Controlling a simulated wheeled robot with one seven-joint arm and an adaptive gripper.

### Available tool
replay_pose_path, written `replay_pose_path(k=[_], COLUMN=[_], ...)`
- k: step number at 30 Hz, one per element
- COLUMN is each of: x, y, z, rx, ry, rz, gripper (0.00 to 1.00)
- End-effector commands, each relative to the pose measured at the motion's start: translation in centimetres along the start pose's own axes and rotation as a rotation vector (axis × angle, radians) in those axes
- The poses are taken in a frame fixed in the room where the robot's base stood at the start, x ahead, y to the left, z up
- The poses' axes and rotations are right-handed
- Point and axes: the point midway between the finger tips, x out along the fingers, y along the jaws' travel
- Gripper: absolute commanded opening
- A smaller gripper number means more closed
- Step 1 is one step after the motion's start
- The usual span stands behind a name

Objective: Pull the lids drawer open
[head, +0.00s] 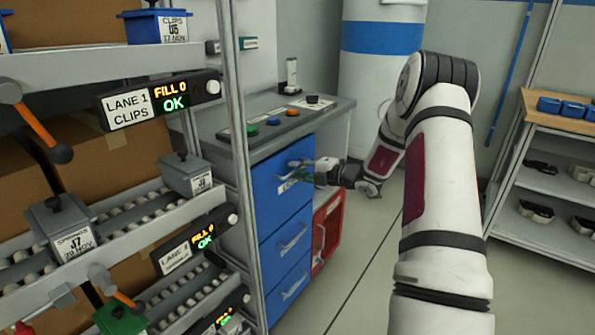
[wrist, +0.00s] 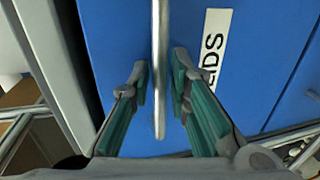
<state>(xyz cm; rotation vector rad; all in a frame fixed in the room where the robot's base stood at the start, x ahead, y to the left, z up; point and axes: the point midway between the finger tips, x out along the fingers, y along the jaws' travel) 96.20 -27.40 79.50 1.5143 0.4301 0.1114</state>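The lids drawer (head: 270,193) is the top blue drawer of the cabinet under the grey counter, and it looks shut. Its label (wrist: 213,52) shows in the wrist view, partly covered by a finger. Its pale bar handle (wrist: 159,70) runs up and down in the wrist view. My gripper (wrist: 160,75) is open, with one green-padded finger on each side of the handle and a gap to both. In the head view my gripper (head: 318,170) is at the drawer's front, and the handle is mostly hidden there.
Two more blue drawers with handles (head: 293,237) are below. The counter (head: 330,106) carries coloured buttons. A flow rack (head: 240,150) stands close at the left. The floor (head: 352,290) before the drawers is clear.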

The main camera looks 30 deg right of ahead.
Motion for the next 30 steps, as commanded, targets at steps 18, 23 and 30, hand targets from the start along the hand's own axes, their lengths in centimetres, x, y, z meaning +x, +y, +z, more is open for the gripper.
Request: replay_pose_path(k=[18, 23, 30], x=[-1.5, -4.3, -10.6], y=[-0.2, -0.7, -1.8], z=[0.0, 0.0, 0.0], rx=[0.001, 0.004, 0.005], ry=[0.000, -0.002, -0.004], rz=[-0.002, -0.002, -0.003], gripper=[0.00, 0.00, 0.00])
